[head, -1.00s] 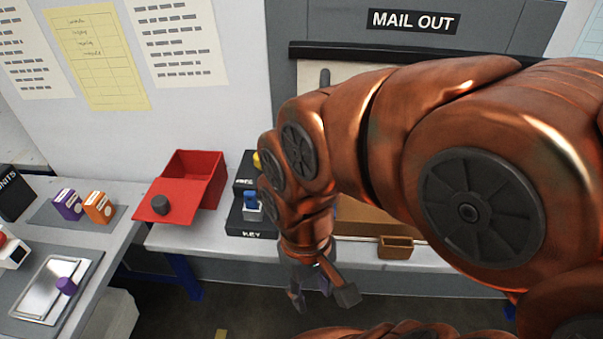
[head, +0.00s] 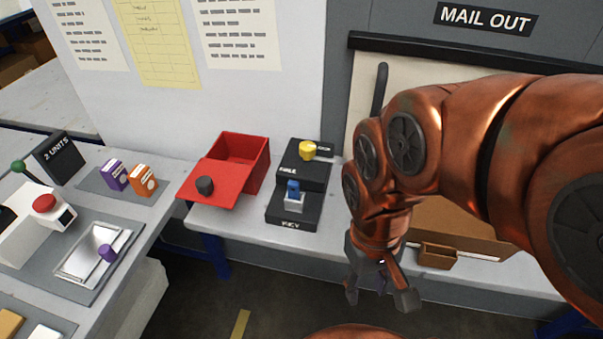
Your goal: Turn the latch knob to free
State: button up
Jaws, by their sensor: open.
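A yellow knob (head: 308,149) sits on top of the rear black stepped block (head: 313,174); its small label is too blurred to read. A blue piece in a pale holder (head: 294,201) stands on the front block, marked KEY. A dark round knob (head: 205,185) sits on the red box's sloping front panel. I cannot tell which of these knobs is the latch knob. My gripper (head: 380,292) is open and empty. It points down at the right of the black blocks, apart from them, in front of the bench edge.
The open red box (head: 243,152) stands left of the blocks. A brown tray (head: 438,254) lies beyond my gripper. The left table holds purple (head: 113,175) and orange (head: 141,181) boxes and a red button (head: 45,203). A dark upright handle (head: 380,90) is behind my arm.

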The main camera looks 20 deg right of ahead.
aim_at(307, 149)
jog(key=z, duration=0.1)
jog(key=k, duration=1)
jog(key=u, duration=1.15)
jog(key=i, duration=1.55)
jog(key=z, duration=0.8)
